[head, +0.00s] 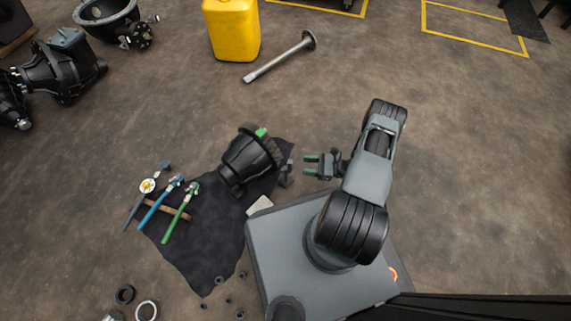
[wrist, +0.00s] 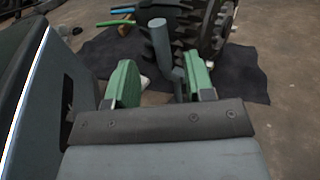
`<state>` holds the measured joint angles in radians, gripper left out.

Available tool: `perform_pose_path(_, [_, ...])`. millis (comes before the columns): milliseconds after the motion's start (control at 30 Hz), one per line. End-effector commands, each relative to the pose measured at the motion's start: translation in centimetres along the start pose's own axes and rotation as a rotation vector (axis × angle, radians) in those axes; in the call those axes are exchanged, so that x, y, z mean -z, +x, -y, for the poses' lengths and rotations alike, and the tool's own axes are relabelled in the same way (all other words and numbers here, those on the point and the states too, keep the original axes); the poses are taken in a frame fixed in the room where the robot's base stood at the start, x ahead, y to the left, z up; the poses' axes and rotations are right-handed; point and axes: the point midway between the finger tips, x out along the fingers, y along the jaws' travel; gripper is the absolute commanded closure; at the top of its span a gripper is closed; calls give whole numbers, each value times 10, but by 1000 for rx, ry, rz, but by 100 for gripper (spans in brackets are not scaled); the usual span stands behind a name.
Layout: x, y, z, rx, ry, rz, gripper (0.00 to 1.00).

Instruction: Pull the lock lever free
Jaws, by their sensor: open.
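A black gear housing (head: 243,162) lies on a dark cloth, with a toothed ring on its right side and a small green patch on top. A dark grey lever-like piece (head: 287,172) stands at its right edge; I take it for the lock lever. My gripper (head: 307,165) is just right of it, its green-padded fingers open and pointing left, with a small gap to the piece. In the wrist view, a grey rod with a bent lower part (wrist: 160,42) shows ahead between the open fingers (wrist: 162,72), in front of the toothed ring (wrist: 213,30). Its lower end is hidden by the gripper.
The cloth (head: 205,240) also holds blue-handled and green-handled tools (head: 180,213) at left. Several small rings and nuts lie near its front. A yellow canister (head: 231,30) and a long metal shaft (head: 281,57) are farther back. The floor right of my arm is clear.

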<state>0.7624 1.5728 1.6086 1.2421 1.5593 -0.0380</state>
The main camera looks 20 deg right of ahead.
Motion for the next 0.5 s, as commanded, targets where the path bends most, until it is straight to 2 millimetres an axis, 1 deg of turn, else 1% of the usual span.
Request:
perform_pose_path(33, [2,12,-1,-7,2,0,52])
perform_pose_path(200, [2,44,-1,-7,0,-1,52])
perform_pose_path(400, [2,72,-1,-6,0,-1,52])
perform_pose_path(500, [1,82,-1,-5,0,-1,52])
